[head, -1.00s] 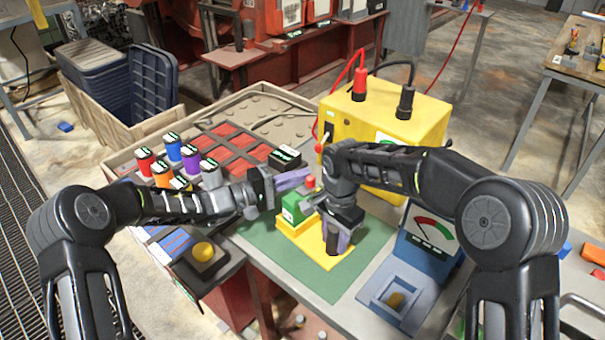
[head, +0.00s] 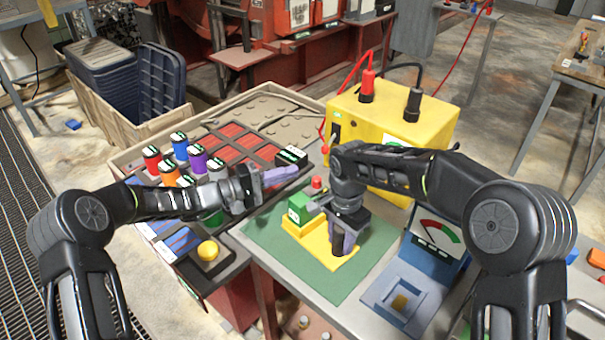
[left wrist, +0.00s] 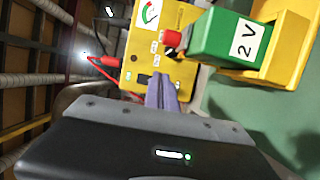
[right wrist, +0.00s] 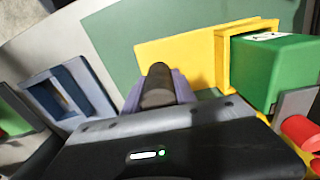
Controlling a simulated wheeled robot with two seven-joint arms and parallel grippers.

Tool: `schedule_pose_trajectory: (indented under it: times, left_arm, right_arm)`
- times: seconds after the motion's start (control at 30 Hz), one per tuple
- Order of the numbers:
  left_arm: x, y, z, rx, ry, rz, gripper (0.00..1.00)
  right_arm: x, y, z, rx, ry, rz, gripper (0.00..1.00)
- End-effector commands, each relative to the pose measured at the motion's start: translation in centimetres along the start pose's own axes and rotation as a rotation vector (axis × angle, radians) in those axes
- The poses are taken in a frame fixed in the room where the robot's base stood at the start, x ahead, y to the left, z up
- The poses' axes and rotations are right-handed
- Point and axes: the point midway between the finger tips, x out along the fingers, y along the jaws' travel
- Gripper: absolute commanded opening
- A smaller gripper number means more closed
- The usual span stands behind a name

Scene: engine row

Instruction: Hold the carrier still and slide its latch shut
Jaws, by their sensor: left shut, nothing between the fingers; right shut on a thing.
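The yellow carrier (head: 318,243) lies on the green mat (head: 272,240). A green block (head: 300,204) sits in its yellow frame; the left wrist view shows the block (left wrist: 222,42) marked "2V". The latch's red knob (head: 317,182) stands at the block's far side; in the right wrist view a grey plate (right wrist: 292,108) lies between block and knob (right wrist: 300,132). My right gripper (right wrist: 158,88) is shut on the carrier's dark upright handle (right wrist: 158,84). My left gripper (head: 294,172) is shut and empty, apart from the knob, on its left. How far the latch is closed, I cannot tell.
A yellow box (head: 385,122) with red and black leads stands behind the carrier. A blue meter (head: 432,240) and blue-grey tray (head: 380,293) are at right. Coloured cylinders (head: 180,150) and a sectioned tray (head: 268,105) lie left. The mat's front is clear.

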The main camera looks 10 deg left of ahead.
Motion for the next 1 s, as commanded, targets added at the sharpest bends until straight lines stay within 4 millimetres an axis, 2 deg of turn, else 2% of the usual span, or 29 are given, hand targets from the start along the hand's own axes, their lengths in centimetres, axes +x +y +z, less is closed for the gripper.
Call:
schedule_pose_trajectory:
  times: [0.1, 0.3, 0.77, 0.8, 1.0]
  left_arm:
    - [-2.8, 0.0, -0.1, 0.001, 0.004, -0.001, 0.0]
    - [-5.5, 0.0, -0.2, 0.001, 0.004, -0.001, 0.0]
    - [-6.1, 0.0, -0.1, 0.001, 0.003, 0.0, 0.0]
    - [-6.1, 0.0, -0.1, 0.001, 0.003, 0.0, 0.0]
    - [-6.1, 0.0, -0.1, 0.001, 0.003, 0.0, 0.0]
  right_arm:
    - [0.0, -0.1, 0.1, -0.001, -0.002, -0.002, 0.0]
    - [0.0, -0.1, 0.2, -0.001, -0.002, -0.001, 0.0]
    - [0.0, 0.0, 0.2, -0.002, -0.003, 0.001, 0.0]
    - [0.0, 0.0, 0.2, -0.002, -0.004, 0.001, 0.34]
    - [0.0, 0.0, 0.2, -0.002, -0.004, 0.002, 0.51]
